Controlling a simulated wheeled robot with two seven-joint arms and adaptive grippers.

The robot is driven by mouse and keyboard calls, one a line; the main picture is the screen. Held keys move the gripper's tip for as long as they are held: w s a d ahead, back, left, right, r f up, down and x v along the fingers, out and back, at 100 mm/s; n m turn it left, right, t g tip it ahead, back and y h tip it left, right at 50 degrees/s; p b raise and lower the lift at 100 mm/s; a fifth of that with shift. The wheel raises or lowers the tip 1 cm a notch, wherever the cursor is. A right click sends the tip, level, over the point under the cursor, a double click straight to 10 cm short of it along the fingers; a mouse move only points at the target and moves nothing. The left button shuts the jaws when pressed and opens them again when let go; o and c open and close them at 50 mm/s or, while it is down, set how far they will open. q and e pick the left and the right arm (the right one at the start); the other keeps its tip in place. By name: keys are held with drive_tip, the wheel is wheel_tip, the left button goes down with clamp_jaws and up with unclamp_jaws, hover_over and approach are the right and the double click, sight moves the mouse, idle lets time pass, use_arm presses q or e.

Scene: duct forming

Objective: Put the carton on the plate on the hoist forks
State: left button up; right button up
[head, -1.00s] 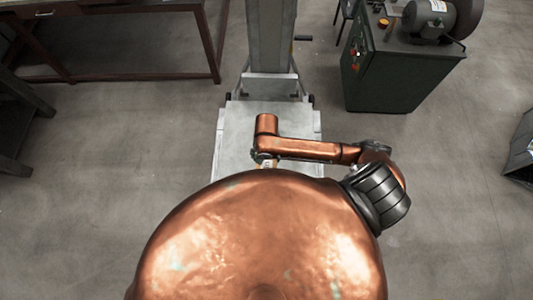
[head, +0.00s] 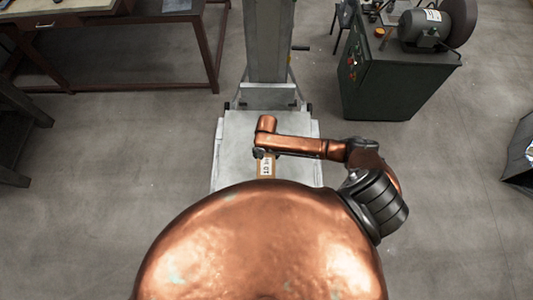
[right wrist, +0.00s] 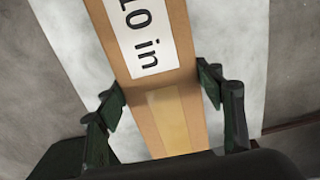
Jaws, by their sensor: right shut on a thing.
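The carton (head: 266,169) is a narrow brown box with a white label; the right wrist view shows it large (right wrist: 166,60), with "10 in" readable. My right gripper (right wrist: 163,93) is shut on it, with dark fingers on both sides. In the head view this gripper (head: 262,154) is mostly hidden by my copper arm. The carton appears over the light grey plate (head: 235,145) at the foot of the hoist (head: 269,45). I cannot tell whether it touches the plate. My copper body hides the near end of the carton and plate, and the forks are not distinguishable. My left gripper is out of view.
A dark green machine cabinet (head: 388,80) with a motor stands right of the hoist. A brown workbench (head: 110,25) stands at the back left. Bare concrete floor lies on both sides of the plate.

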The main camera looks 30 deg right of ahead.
drive_tip(key=shift+w+f, duration=0.15)
drive_tip(key=shift+f, duration=0.4)
drive_tip(key=o, duration=2.1)
drive_tip(key=shift+c, duration=0.2)
drive_tip(key=shift+f, duration=0.1)
wheel_tip(320, 180, up, 12)
